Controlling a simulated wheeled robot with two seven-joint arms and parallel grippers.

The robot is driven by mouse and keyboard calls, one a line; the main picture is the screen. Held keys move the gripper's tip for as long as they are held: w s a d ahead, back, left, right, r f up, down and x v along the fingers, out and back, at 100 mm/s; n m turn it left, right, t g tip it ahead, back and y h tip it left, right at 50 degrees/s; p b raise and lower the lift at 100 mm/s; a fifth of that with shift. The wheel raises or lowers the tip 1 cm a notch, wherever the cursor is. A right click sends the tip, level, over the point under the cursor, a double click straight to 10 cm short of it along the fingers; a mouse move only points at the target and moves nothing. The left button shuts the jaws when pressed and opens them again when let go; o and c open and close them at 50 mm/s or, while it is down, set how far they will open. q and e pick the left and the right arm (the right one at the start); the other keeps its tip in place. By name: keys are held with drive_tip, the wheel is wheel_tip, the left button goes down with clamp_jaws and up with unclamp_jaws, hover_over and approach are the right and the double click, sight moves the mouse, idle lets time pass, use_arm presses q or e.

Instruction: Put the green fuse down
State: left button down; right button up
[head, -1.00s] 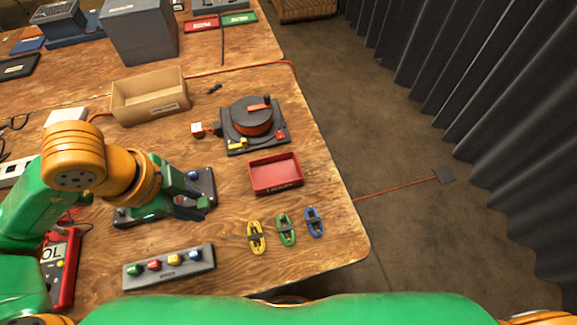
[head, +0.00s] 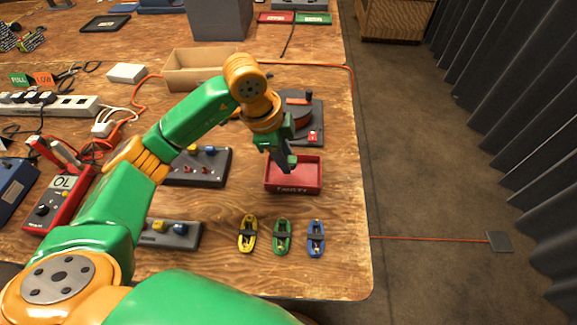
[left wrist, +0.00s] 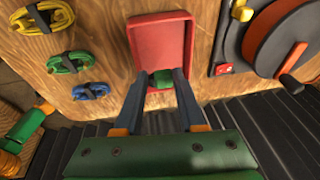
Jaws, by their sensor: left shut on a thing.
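My left gripper (head: 287,164) is over the red tray (head: 312,186) in the head view, pointing down. In the left wrist view the gripper (left wrist: 162,84) is shut on the green fuse (left wrist: 162,79), a small green block between its fingertips. The red tray (left wrist: 148,40) lies beyond the fuse there, and its visible floor is bare. I cannot tell whether the fuse touches the tray. In the head view the fuse is hidden by the gripper. My right gripper is not in view.
Yellow (head: 247,233), green (head: 282,236) and blue (head: 316,238) cable bundles lie in front of the tray. A black reel device (head: 314,118) stands behind it. A dark panel (head: 207,168) is left of the tray. The table's right edge is nearby.

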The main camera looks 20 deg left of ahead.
use_arm(q)
hover_over(288, 176)
wheel_tip(288, 176, down, 4)
drive_tip(key=shift+a+f, duration=0.1)
drive_tip(key=shift+f, duration=0.15)
drive_tip(key=shift+f, duration=0.15)
drive_tip(key=shift+f, duration=0.5)
drive_tip(key=c, duration=0.8)
unclamp_jaws()
